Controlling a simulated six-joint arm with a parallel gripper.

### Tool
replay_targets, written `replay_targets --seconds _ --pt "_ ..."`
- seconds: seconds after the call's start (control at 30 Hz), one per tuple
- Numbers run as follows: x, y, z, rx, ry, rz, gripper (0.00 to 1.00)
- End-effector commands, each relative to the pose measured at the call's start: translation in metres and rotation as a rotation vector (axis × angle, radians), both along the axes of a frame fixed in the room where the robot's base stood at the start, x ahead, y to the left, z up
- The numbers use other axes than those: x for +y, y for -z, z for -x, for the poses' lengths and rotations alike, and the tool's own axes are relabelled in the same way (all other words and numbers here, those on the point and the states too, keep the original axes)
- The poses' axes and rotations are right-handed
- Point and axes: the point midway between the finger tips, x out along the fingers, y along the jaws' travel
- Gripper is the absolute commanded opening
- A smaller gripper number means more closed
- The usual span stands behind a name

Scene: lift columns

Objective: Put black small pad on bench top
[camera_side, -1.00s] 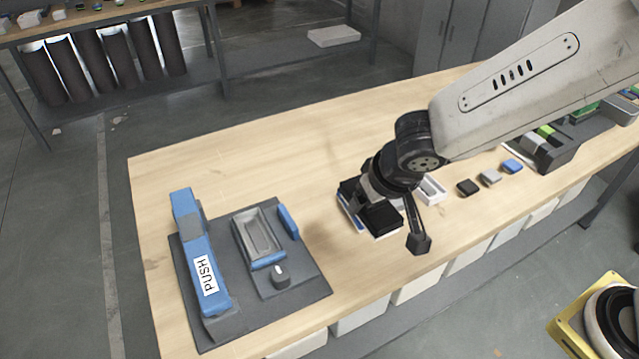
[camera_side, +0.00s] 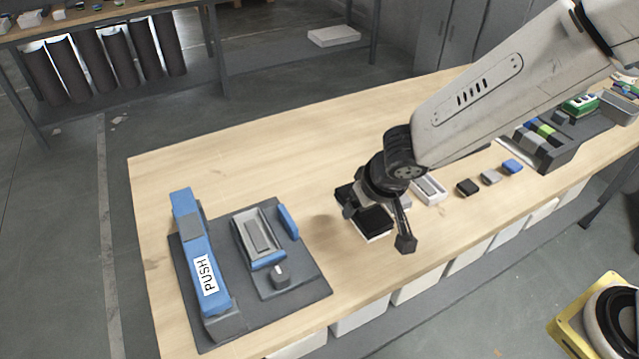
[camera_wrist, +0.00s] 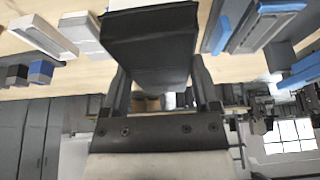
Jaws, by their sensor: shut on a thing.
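My gripper (camera_side: 376,226) is low over the front middle of the bench top (camera_side: 290,150), with its fingers on either side of a black block (camera_side: 373,220). The wrist view shows this black block (camera_wrist: 150,45) large between the fingers, and my gripper (camera_wrist: 160,75) is shut on it. A pale edge shows under the block in the side view; I cannot tell whether it touches what is below. A small black pad (camera_side: 467,187) lies on the bench to the right, apart from my gripper.
A grey pad (camera_side: 490,177) and a blue pad (camera_side: 512,166) lie beside the small black one. A white tray (camera_side: 430,190) is just right of my gripper. A dark fixture with a blue PUSH lever (camera_side: 203,265) stands at left. The back left of the bench is clear.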

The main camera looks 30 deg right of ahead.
Motion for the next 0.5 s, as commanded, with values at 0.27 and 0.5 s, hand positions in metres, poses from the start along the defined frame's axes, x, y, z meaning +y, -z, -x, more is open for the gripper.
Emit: replay_targets --seconds 0.27,0.5 --pt "0.013 0.017 -0.035 0.001 0.002 0.000 0.00" --pt "0.022 0.039 -0.057 0.002 0.001 0.001 0.00"
